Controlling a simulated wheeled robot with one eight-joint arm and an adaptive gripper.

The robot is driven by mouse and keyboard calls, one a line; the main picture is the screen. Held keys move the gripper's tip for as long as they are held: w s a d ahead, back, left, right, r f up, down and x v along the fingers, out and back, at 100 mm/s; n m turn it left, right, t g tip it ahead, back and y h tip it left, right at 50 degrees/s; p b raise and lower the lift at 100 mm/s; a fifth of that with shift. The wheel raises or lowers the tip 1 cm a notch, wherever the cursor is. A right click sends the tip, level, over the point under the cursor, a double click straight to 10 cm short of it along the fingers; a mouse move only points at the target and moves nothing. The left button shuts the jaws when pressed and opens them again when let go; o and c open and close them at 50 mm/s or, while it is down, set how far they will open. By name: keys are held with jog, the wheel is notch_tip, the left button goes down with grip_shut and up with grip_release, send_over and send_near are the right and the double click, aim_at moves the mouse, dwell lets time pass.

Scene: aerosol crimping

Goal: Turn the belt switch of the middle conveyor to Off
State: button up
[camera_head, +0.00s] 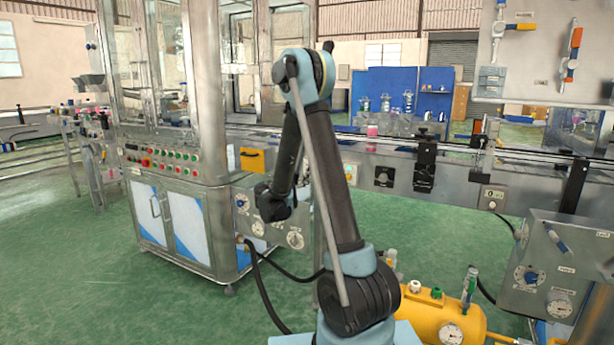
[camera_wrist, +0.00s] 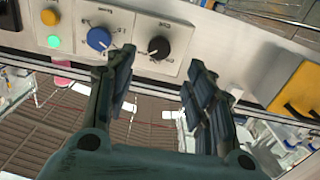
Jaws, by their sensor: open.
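A light grey control panel (camera_wrist: 195,38) runs across the top of the wrist view. It carries a black knob (camera_wrist: 158,47) and a blue knob (camera_wrist: 98,39), each with small lettering that I cannot read. I cannot tell from the lettering which knob is the belt switch. My gripper (camera_wrist: 160,62) is open and empty. Its two fingers point at the panel, and the black knob shows between and just beyond their tips. Contact is not visible. In the head view my arm hides part of the middle conveyor's front (camera_head: 455,168).
A green button (camera_wrist: 62,69) and a yellow lamp (camera_wrist: 49,17) sit beside the blue knob. A yellow box (camera_wrist: 298,92) is on the right in the wrist view. A yellow tank (camera_head: 435,311) stands at lower right in the head view. Green floor is open at left.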

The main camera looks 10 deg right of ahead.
jog(key=x, duration=0.8)
jog(key=shift+w+d, duration=0.2)
jog(key=c, duration=1.1)
jog(key=shift+o, duration=0.2)
